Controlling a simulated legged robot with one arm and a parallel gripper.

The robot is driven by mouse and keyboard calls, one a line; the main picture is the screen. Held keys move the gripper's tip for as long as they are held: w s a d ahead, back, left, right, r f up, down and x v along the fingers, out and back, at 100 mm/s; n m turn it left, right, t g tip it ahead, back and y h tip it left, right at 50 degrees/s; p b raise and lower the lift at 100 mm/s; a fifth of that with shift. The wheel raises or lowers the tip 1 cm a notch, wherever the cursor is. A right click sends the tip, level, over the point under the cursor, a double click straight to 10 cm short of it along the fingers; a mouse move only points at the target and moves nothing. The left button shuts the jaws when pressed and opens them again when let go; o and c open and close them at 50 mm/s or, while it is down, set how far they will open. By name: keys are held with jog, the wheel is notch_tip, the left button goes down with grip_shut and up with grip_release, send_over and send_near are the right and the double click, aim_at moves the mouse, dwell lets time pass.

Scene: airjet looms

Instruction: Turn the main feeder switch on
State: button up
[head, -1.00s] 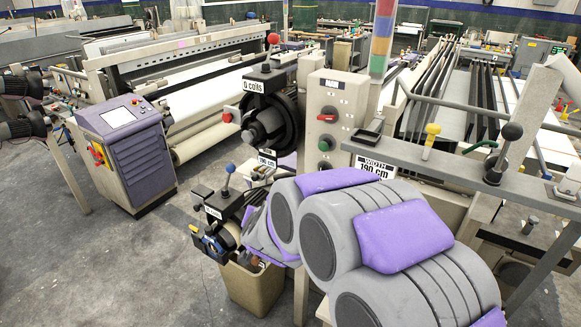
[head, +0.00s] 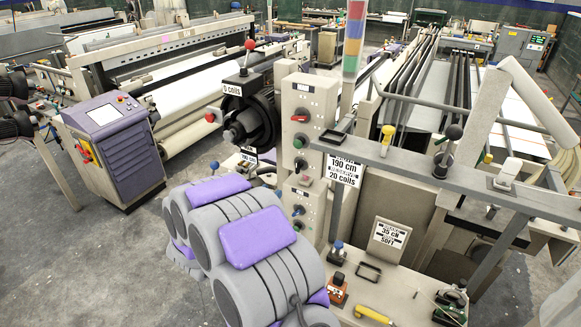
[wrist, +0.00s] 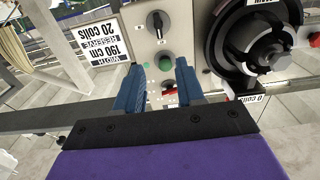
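A pale upright control panel (head: 305,125) stands right of the middle in the head view. It carries a red-handled switch (head: 299,118), a green button (head: 299,142) and a black rotary knob (head: 301,163). I cannot read which one is the main feeder switch. In the upside-down wrist view, the black knob (wrist: 157,21), green button (wrist: 165,62) and red switch (wrist: 168,91) show between or beyond the blue fingers. My gripper (wrist: 158,66) is open and empty, facing the panel. Whether the fingertips touch it is unclear.
A black feeder drum (head: 250,120) sits just left of the panel. A grey rail (head: 400,160) runs right of it, with a width sign (head: 344,170) hanging there. Below lies a bench with a yellow-handled tool (head: 373,314). Open floor lies at left.

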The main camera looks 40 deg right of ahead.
aim_at(296, 166)
jog(key=p+x, duration=0.1)
jog(key=x, duration=1.5)
jog(key=shift+p, duration=0.3)
jog(key=shift+s+a, duration=0.1)
grip_shut()
